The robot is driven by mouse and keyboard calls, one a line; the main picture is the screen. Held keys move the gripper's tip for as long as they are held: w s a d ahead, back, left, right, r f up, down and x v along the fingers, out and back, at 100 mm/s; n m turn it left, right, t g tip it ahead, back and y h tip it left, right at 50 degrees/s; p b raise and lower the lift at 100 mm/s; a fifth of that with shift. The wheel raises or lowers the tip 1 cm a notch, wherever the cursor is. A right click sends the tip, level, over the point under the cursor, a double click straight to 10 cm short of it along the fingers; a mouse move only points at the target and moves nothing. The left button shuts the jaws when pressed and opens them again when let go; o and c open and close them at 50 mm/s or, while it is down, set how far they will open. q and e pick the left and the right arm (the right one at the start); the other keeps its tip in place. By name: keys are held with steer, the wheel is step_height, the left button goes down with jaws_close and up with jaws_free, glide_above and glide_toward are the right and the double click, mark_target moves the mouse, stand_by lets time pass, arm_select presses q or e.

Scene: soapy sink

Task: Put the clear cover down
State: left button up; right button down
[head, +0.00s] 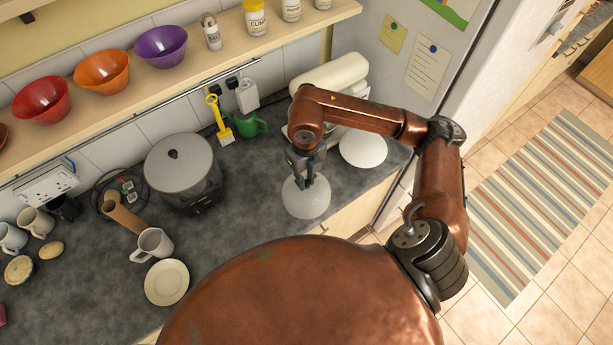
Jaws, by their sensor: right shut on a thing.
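The clear cover (306,200) is a pale, see-through round dome at the front right part of the dark counter (245,215). My right gripper (304,178) points down at the top of the cover and is shut on it. The fingers hide the top of the cover. I cannot tell whether its rim touches the counter or is just above it. My left gripper is not in view.
A rice cooker-like pot (182,165) stands left of the cover. A white mug (152,244) and a small plate (167,282) are nearer the left front. A white stand mixer (330,75) and white bowl (363,148) are behind right. Counter between pot and cover is clear.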

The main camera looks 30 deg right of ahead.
steer(key=w+d+f, duration=0.1)
steer(key=f, duration=0.1)
steer(key=w+d+f+p, duration=0.1)
steer(key=w+f, duration=0.1)
steer(key=w+d+f, duration=0.1)
steer(key=w+f, duration=0.1)
steer(key=shift+w+d+p, duration=0.1)
steer(key=shift+d+p, duration=0.15)
steer(key=shift+p, duration=0.05)
steer(key=shift+w+d+f, duration=0.1)
steer(key=shift+w+f, duration=0.05)
steer(key=shift+f, duration=0.05)
step_height(320, 180, down, 3)
steer(key=shift+w+d+p, duration=0.1)
steer(key=shift+p, duration=0.8)
steer(key=shift+f, duration=0.25)
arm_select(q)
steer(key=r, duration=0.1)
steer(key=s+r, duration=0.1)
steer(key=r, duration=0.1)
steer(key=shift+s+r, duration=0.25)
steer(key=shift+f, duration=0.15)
arm_select(e)
steer(key=shift+f, duration=0.1)
steer(key=c, duration=1.8)
jaws_free()
steer(key=shift+c, duration=0.2)
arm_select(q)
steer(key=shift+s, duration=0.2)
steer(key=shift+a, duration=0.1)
